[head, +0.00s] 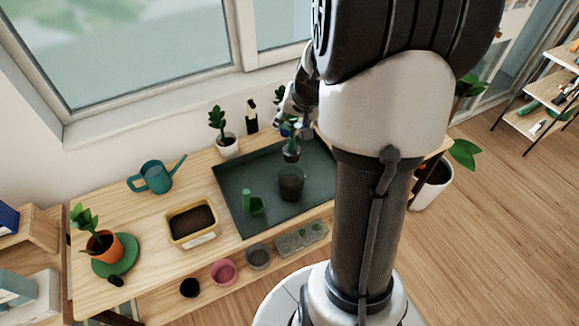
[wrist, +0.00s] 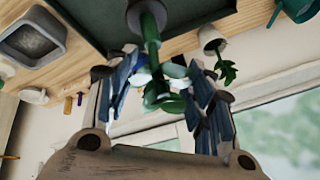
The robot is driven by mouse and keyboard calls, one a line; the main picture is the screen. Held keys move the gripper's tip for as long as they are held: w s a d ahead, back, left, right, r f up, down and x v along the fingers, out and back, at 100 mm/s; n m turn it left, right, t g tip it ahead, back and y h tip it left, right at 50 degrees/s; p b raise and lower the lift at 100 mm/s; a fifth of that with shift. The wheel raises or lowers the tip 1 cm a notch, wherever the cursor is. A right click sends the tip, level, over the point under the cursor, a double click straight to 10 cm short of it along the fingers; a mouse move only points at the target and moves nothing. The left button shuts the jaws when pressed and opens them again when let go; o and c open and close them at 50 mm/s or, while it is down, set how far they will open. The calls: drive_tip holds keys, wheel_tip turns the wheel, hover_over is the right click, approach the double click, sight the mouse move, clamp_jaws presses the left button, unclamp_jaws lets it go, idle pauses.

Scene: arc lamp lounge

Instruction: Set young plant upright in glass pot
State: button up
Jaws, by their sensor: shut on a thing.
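The young plant (head: 291,149) hangs roughly upright from my gripper (head: 291,126) above the tray, with its dark root ball at the bottom. In the wrist view, my gripper (wrist: 158,82) is shut around the young plant's green stem (wrist: 151,32), with leaves between the blue-padded fingers. The glass pot (head: 291,187), with dark soil in it, stands on the dark green tray (head: 232,182). The wrist view does not clearly show the glass pot.
A green trowel-like item (head: 252,204) lies in the tray left of the pot. A yellow soil tub (head: 192,240), teal watering can (head: 156,178), white-potted plant (head: 228,148) and orange-potted plant (head: 104,246) stand around. Small bowls line the front shelf. A window is behind.

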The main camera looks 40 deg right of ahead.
sight(294, 142)
wheel_tip(294, 142, down, 8)
drive_tip(key=b, duration=0.3)
drive_tip(key=shift+f+b, duration=0.25)
drive_tip(key=shift+b, duration=0.05)
drive_tip(key=shift+f+b, duration=1.3)
drive_tip(key=shift+f, duration=0.8)
drive_tip(key=shift+f+b, duration=0.35)
drive_tip(key=shift+b, duration=0.1)
drive_tip(key=shift+f, duration=0.25)
drive_tip(key=o, duration=1.5)
drive_tip(key=shift+c, duration=0.2)
drive_tip(key=shift+r, duration=0.1)
